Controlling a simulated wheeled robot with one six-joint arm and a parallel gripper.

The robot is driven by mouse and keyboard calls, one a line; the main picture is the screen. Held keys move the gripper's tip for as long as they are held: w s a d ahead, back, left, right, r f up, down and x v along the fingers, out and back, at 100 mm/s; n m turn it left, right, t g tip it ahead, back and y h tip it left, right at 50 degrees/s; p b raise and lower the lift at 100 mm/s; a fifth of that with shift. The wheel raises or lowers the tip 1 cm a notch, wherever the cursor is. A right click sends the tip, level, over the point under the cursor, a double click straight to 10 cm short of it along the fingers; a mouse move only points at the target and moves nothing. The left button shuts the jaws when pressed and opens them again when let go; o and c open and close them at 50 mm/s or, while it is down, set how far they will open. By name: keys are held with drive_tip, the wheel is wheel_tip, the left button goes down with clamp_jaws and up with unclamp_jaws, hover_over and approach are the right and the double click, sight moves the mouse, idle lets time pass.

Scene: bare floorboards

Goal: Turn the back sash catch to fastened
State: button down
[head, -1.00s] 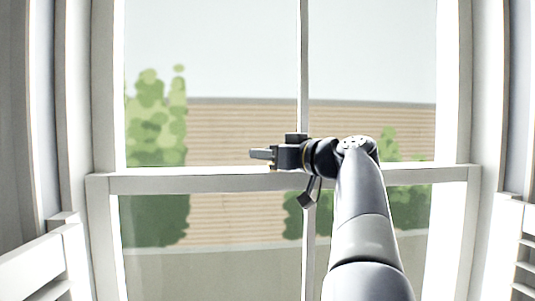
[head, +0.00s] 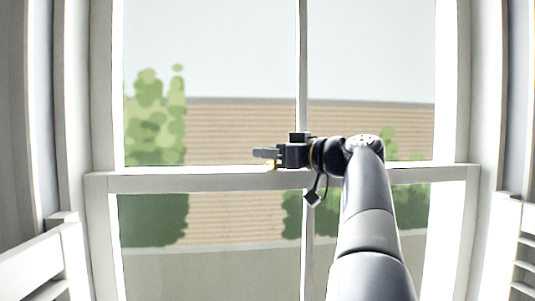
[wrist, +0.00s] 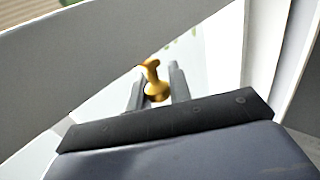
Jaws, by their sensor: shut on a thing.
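The brass sash catch (wrist: 155,88) shows in the wrist view as a small knobbed lever between my two dark fingers. In the head view a sliver of it (head: 275,166) shows just under my gripper, on top of the window's middle rail (head: 200,180). My gripper (head: 265,153) points left along the rail, just above it. My gripper (wrist: 157,85) is shut on the catch. The catch's base and its exact angle are hard to make out.
A thin vertical glazing bar (head: 304,70) stands just behind my gripper. White window frame posts rise on both sides, with louvred shutters (head: 45,260) at lower left and right. A wall and bushes show outside the glass.

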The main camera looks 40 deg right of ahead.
drive_tip(key=c, duration=1.3)
unclamp_jaws()
drive_tip(key=shift+s, duration=0.1)
drive_tip(key=b+v, duration=0.3)
drive_tip(key=v, duration=0.7)
drive_tip(key=shift+s+d, duration=0.2)
drive_tip(key=shift+s, duration=0.1)
drive_tip(key=shift+w+r, duration=0.1)
drive_tip(key=p+x, duration=0.3)
drive_tip(key=x, duration=0.7)
drive_tip(key=shift+w+a, duration=0.2)
drive_tip(key=shift+w, duration=0.2)
drive_tip(key=shift+a+m+h, duration=0.1)
drive_tip(key=shift+m+h, duration=0.2)
drive_tip(key=shift+h, duration=0.2)
